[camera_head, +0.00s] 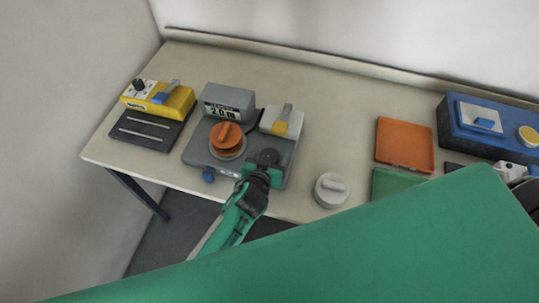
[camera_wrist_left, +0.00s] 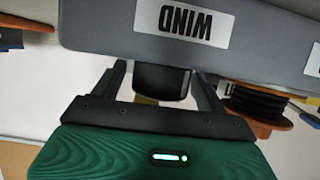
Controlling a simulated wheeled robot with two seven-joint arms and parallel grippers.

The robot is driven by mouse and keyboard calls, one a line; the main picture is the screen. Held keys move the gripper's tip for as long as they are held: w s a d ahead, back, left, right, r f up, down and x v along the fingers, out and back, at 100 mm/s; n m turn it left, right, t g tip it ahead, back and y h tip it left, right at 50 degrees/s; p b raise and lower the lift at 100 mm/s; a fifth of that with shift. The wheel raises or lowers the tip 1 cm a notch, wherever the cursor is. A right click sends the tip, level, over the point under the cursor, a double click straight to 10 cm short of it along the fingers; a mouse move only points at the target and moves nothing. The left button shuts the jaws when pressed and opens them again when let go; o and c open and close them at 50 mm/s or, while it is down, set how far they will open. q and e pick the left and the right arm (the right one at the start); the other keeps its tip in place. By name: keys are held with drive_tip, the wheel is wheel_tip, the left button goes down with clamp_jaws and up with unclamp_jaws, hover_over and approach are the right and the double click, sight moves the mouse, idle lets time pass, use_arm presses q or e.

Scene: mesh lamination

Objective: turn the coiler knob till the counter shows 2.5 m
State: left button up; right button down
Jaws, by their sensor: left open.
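The grey coiler (camera_head: 198,152) stands on the table, with an orange reel (camera_head: 227,137) on top. The counter (camera_head: 220,111) at its back reads 2.0 m. The dark coiler knob (camera_head: 268,156) is at its front right; in the left wrist view the knob (camera_wrist_left: 162,81) sits below an upside-down WIND label (camera_wrist_left: 187,20). My left gripper (camera_head: 264,170) is at the knob and open. Its fingers (camera_wrist_left: 160,92) stand on both sides of the knob, with gaps visible between. My right gripper cannot be made out.
A yellow-and-grey device (camera_head: 175,102) stands left of the coiler. A grey round knobbed piece (camera_head: 331,191) lies right of it near the front edge. An orange tray (camera_head: 404,143), a green tray (camera_head: 390,184) and a blue machine (camera_head: 485,125) are further right. A large green arm part of mine covers the lower foreground.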

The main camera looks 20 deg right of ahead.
use_arm(q)
drive_tip(key=shift+c, duration=0.4)
drive_tip(key=c, duration=0.9)
drive_tip(key=p, duration=0.1)
drive_tip(key=m+g+h+p, duration=0.1)
drive_tip(key=shift+r+p, duration=0.25)
drive_tip(key=shift+p, duration=0.05)
drive_tip(key=shift+m+g+h+p, duration=0.6)
drive_tip(key=shift+m+h+p, duration=0.3)
drive_tip(key=shift+m, duration=0.2)
drive_tip(key=shift+f+m+g+h, duration=0.2)
drive_tip(key=shift+m+g+h, duration=0.2)
drive_tip(key=shift+g, duration=0.1)
drive_tip(key=o, duration=1)
